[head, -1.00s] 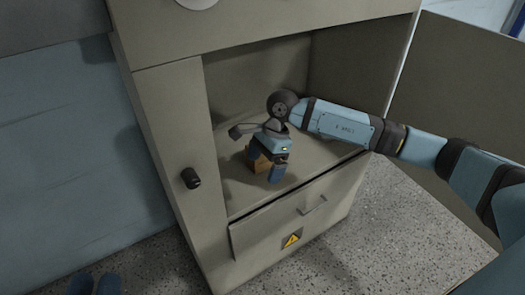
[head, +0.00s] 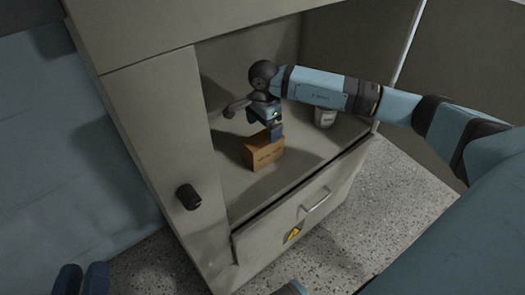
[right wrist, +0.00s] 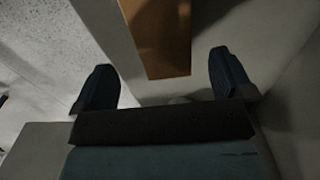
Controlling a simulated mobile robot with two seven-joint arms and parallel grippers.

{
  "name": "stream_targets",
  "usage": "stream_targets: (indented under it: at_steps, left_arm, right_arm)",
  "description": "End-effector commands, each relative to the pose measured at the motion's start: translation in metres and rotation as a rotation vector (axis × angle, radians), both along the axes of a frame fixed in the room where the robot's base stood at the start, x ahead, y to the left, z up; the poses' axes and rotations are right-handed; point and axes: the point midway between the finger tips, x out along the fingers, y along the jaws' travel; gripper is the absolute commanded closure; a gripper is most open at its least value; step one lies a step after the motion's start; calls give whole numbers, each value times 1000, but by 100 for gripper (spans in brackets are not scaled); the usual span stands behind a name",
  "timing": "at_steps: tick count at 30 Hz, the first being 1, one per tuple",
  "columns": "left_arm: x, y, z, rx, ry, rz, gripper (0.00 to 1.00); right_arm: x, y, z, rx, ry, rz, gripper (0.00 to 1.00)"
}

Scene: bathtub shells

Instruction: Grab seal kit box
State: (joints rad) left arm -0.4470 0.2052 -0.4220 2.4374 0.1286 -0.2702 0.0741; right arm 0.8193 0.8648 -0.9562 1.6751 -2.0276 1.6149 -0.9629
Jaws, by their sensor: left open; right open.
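The seal kit box (head: 264,155) is a small brown carton with print on its front, standing on the cabinet's inner shelf. My right gripper (head: 268,132) is open and empty, just above and behind the box in the head view, its blue finger overlapping the box's upper right edge. In the right wrist view the brown box (right wrist: 160,40) lies beyond the two spread fingers (right wrist: 165,85), nearer the top, with a gap between them. Whether a finger touches the box cannot be told. My left gripper (head: 83,280) is open at the bottom left, outside the cabinet.
The cabinet (head: 150,125) has a left front panel with a black knob (head: 188,196) and a drawer with a handle (head: 318,201) below the shelf. A grey can (head: 325,117) stands under my right forearm. An open door (head: 450,75) is at the right.

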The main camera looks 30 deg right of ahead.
Motion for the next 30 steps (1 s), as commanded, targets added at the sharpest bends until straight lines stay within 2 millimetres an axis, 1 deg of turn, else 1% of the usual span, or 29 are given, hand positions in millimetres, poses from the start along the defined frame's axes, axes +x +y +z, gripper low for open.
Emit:
stream_targets:
  at_steps: [1,5,11,14,17,23,24,26,27,29,30]
  left_arm:
    - [0,0,-2,2,4,-2,57]
    - [0,0,-7,8,16,-5,57]
    - [2,-2,-31,42,75,-26,57]
    - [2,-3,-36,53,96,-33,57]
    - [1,-3,-39,59,107,-38,57]
    - [1,-3,-38,59,109,-38,57]
    - [1,-3,-38,59,109,-38,57]
    - [1,-3,-38,59,109,-38,57]
    - [1,-3,-38,59,109,-38,57]
    - [1,-3,-38,59,109,-38,57]
    - [1,-3,-38,58,108,-38,57]
  right_arm:
    - [0,0,-5,0,0,0,1]
    - [0,0,-13,0,0,0,1]
    - [3,-1,-45,1,1,0,1]
    - [3,0,-56,0,1,0,1]
    - [3,0,-60,0,-1,0,1]
    - [3,-1,-60,0,-1,0,1]
    - [3,-1,-60,0,-1,0,3]
    - [3,-1,-60,0,-1,0,17]
    - [3,-1,-59,0,-1,0,26]
    - [3,-1,-59,0,-1,0,40]
    - [3,-1,-59,0,-1,0,49]
